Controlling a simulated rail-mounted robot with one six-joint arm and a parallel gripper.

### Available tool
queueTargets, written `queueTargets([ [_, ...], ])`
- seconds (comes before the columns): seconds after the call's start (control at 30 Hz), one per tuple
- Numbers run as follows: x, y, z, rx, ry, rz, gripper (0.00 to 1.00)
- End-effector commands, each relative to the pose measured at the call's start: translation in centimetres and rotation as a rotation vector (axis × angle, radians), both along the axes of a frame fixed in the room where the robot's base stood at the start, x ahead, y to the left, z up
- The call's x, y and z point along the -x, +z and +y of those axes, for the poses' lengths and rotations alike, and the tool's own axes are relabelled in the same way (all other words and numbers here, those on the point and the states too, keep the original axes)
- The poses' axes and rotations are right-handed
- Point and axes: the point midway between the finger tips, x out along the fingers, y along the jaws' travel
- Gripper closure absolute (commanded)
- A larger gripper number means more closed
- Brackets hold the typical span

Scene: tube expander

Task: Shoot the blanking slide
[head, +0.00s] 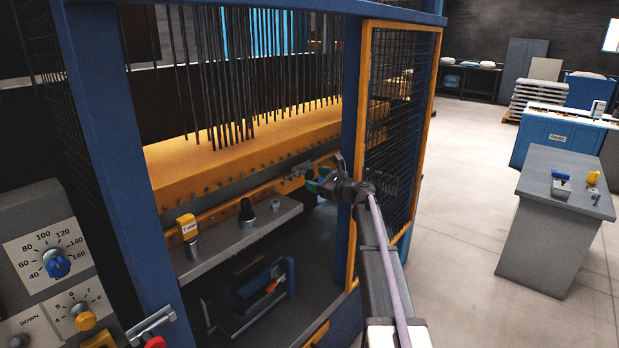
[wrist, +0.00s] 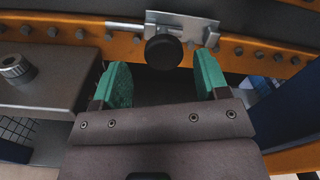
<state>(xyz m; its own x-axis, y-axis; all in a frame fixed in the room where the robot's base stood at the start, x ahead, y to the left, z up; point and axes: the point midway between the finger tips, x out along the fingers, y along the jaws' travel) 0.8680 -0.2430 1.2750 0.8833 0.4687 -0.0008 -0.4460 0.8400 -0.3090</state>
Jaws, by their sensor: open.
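An orange slide bar with a row of bolts (head: 240,198) runs across the front of the machine below the yellow block; it also shows in the wrist view (wrist: 120,40). I take it for the blanking slide. In the wrist view a round black knob (wrist: 163,52) stands out from a grey metal bracket (wrist: 182,27) on this bar. My gripper (wrist: 162,72) is open, its green fingers on either side of the knob's line. The knob looks just beyond the fingertips; I see no contact. In the head view my gripper (head: 320,186) is at the bar's right part and hides the knob.
A blue frame post (head: 351,120) and mesh door (head: 398,110) stand close right of my gripper. A control panel (head: 45,250) is at left.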

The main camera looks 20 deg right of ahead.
Motion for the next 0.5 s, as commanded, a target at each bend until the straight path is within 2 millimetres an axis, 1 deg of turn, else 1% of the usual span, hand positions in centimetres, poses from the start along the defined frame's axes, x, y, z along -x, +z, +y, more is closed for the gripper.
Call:
queueTargets([
  [0.03, 1.5, 0.0, -0.5, 0.000, -0.001, 0.000, 0.32],
  [0.1, 3.0, 0.0, -1.4, 0.000, -0.002, 0.000, 0.32],
  [0.2, 4.8, 0.0, -2.4, 0.000, -0.002, 0.000, 0.32],
  [0.33, 6.0, 0.0, -3.1, 0.000, 0.001, 0.000, 0.32],
  [0.5, 6.1, 0.0, -3.2, 0.000, 0.001, 0.000, 0.32],
])
